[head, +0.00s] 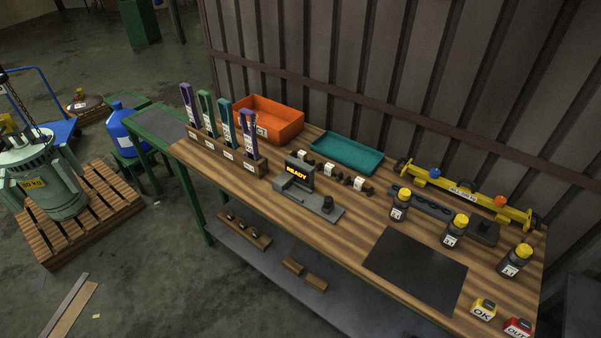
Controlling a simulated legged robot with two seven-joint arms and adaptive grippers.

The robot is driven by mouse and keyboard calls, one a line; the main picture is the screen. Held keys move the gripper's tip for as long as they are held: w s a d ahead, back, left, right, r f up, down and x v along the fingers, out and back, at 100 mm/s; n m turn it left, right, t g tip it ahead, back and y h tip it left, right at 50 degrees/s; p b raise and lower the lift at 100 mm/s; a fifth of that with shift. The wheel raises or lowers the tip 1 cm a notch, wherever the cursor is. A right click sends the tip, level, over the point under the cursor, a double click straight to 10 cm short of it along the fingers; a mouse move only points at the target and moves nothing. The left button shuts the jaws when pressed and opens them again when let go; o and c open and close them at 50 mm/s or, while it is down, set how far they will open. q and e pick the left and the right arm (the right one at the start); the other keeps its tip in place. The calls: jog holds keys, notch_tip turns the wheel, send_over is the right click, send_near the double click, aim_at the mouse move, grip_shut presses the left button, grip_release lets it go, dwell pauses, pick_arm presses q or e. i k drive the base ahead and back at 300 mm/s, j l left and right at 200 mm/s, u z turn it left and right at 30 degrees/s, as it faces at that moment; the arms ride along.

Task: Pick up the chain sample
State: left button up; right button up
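Several small dark pieces with white tags lie in a row on the workbench, between the teal tray and the display device. They include a left one (303,157), a middle one (329,169) and a right one (359,185). They may be chain samples, but they are too small to tell links or read tags. A dark chain (17,103) hangs over the grey-green motor at the far left. Neither of my grippers is in view.
The wooden workbench (225,174) holds an orange bin (270,118), teal tray (346,153), rack of coloured strips (226,150), a device reading READY (297,173), yellow-capped bottles (453,232), yellow beam (465,193), and OK (483,309) and OUT (517,328) blocks. The black mat (416,267) is bare.

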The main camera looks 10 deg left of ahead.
aim_at(302, 155)
jog(key=i+j, duration=0.2)
jog(key=i+j+z, duration=0.15)
jog(key=j, duration=0.3)
jog(key=i+j, duration=0.2)
jog(key=j, duration=0.15)
jog(key=i+j+z, duration=0.1)
jog(key=j, duration=0.25)
jog(key=i+j, duration=0.25)
jog(key=j+z, duration=0.05)
jog(key=j, duration=0.05)
